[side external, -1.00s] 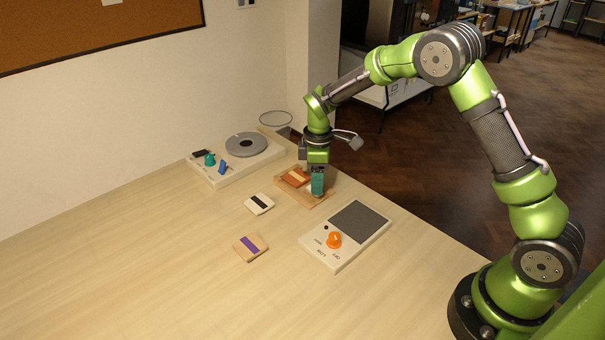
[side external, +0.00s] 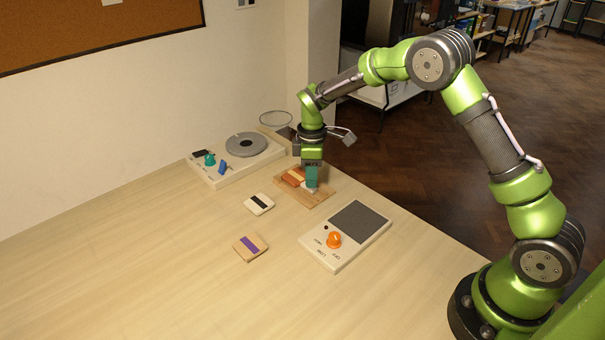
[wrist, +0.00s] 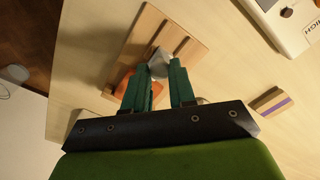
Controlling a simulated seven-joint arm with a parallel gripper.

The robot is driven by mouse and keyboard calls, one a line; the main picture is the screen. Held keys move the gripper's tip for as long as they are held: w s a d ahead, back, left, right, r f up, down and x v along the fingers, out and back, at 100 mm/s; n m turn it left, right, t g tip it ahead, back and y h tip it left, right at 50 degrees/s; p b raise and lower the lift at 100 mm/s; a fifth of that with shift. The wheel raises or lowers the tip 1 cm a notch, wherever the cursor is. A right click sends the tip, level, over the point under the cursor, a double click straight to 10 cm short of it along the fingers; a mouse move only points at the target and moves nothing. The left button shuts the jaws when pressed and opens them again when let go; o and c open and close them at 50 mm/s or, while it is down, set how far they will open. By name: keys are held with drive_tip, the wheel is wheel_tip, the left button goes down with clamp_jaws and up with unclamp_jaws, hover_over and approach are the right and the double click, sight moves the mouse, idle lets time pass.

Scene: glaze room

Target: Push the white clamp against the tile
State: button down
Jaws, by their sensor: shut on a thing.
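My gripper (side external: 311,184) is at the wooden jig board (side external: 318,200), and its teal fingers are shut on the white clamp (side external: 308,188). In the wrist view the clamp (wrist: 159,62) shows as a pale grey-white piece between the fingertips (wrist: 160,70). The orange-brown tile (side external: 291,179) lies on the board just left of the gripper. In the wrist view the tile (wrist: 125,87) is partly hidden by a finger. I cannot tell whether clamp and tile touch.
A white panel with an orange knob (side external: 333,240) lies to the right. A device with a grey disc (side external: 246,145) stands at the back left. Two small blocks, one with a dark stripe (side external: 259,204) and one with a purple stripe (side external: 250,247), lie in front.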

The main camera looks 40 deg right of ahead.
drive_tip(key=c, duration=0.9)
unclamp_jaws()
drive_tip(key=shift+c, duration=0.2)
drive_tip(key=shift+r, duration=0.1)
wheel_tip(320, 180, up, 17)
